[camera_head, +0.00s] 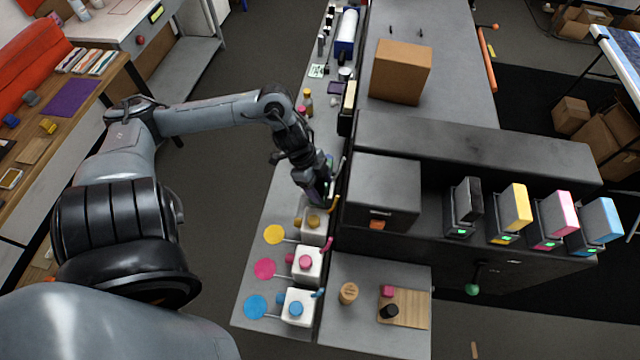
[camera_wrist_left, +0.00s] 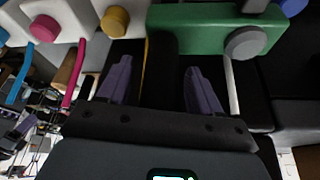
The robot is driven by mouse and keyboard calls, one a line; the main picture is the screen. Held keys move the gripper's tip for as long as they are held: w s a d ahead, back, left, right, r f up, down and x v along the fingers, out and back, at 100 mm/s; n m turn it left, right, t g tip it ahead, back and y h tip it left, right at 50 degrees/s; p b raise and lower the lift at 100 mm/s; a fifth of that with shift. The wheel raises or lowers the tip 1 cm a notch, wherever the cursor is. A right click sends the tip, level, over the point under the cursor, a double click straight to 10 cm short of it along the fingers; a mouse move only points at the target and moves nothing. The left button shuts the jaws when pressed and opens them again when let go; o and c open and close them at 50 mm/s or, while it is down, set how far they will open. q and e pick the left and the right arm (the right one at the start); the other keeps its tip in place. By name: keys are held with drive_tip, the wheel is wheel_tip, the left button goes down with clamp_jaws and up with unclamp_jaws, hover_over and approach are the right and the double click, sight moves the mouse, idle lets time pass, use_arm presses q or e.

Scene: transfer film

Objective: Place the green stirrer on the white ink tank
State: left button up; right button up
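Three white ink tanks stand in a row in the head view: one with a yellow cap (camera_head: 313,221), one with a magenta cap (camera_head: 307,264) and one with a blue cap (camera_head: 298,307). My left gripper (camera_head: 325,192) is above the row's far end. In the left wrist view its purple fingers (camera_wrist_left: 158,70) are spread, with no object visibly held. A green block with a grey cap (camera_wrist_left: 195,28) lies beyond the fingertips. A pale rod (camera_wrist_left: 233,88) stands beside the right finger. I cannot pick out a green stirrer for certain.
Yellow, magenta and blue discs (camera_head: 265,268) lie left of the tanks. A dark machine (camera_head: 382,190) stands close right of my gripper. A wooden jar (camera_head: 348,293) and board (camera_head: 412,308) are at the front. A green knob (camera_head: 472,290) hangs on the machine's front.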

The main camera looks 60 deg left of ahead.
use_arm(q)
drive_tip(key=shift+r, duration=0.1)
drive_tip(key=shift+r, duration=0.2)
drive_tip(key=p+v, duration=0.2)
drive_tip(key=v, duration=0.9)
drive_tip(key=shift+a+r, duration=0.15)
drive_tip(key=shift+r, duration=0.15)
drive_tip(key=shift+s, duration=0.15)
